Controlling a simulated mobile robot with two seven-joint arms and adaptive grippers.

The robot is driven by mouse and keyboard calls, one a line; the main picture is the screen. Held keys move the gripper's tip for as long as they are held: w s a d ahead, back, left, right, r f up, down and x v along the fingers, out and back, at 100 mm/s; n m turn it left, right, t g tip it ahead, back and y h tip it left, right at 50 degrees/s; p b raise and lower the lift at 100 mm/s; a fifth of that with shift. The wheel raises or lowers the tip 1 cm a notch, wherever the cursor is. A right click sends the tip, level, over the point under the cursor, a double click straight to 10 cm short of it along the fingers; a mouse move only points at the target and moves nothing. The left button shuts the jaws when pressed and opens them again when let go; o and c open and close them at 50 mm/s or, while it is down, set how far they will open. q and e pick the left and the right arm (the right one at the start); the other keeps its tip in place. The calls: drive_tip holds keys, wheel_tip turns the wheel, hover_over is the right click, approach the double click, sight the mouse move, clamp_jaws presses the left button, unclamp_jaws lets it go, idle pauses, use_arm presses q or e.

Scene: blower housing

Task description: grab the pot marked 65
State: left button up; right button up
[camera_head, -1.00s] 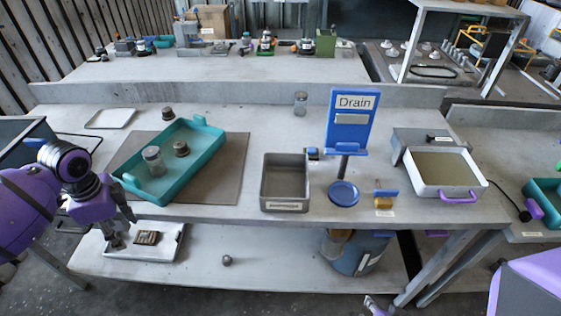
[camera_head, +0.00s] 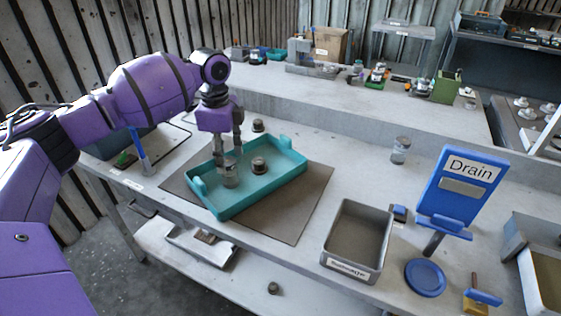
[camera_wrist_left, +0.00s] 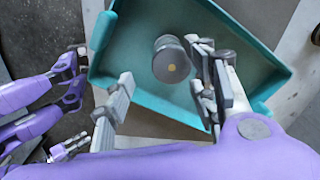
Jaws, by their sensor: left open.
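My left gripper (camera_head: 229,160) is open above the teal tray (camera_head: 282,185), its fingers pointing down on either side of a grey, glassy-looking pot (camera_head: 230,177). A darker, shorter pot (camera_head: 259,166) stands to the right in the same tray. In the wrist view, a round grey pot (camera_wrist_left: 171,66) with a small yellow dot on top stands in the tray between the open left fingers (camera_wrist_left: 160,88), nearer the right one. I cannot see contact. No number is readable on any pot. Purple jointed parts at the wrist view's left edge may be my right gripper (camera_wrist_left: 72,80).
Another dark pot (camera_head: 258,125) stands behind the tray, and a clear jar (camera_head: 400,150) stands further right. A grey bin (camera_head: 340,264), blue Drain stand (camera_head: 462,185) and blue dish (camera_head: 425,278) are to the right. The brown mat (camera_head: 310,205) is bare beside the tray.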

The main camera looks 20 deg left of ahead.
sight(229, 174)
use_arm(q)
drive_tip(key=f, duration=0.7)
drive_tip(key=shift+w+a, duration=0.3)
drive_tip(key=shift+w, duration=0.05)
drive_tip(key=shift+f, duration=0.55)
drive_tip(key=shift+c, duration=0.6)
drive_tip(key=shift+w+r, duration=0.1)
drive_tip(key=shift+r, duration=0.05)
drive_tip(key=c, duration=1.2)
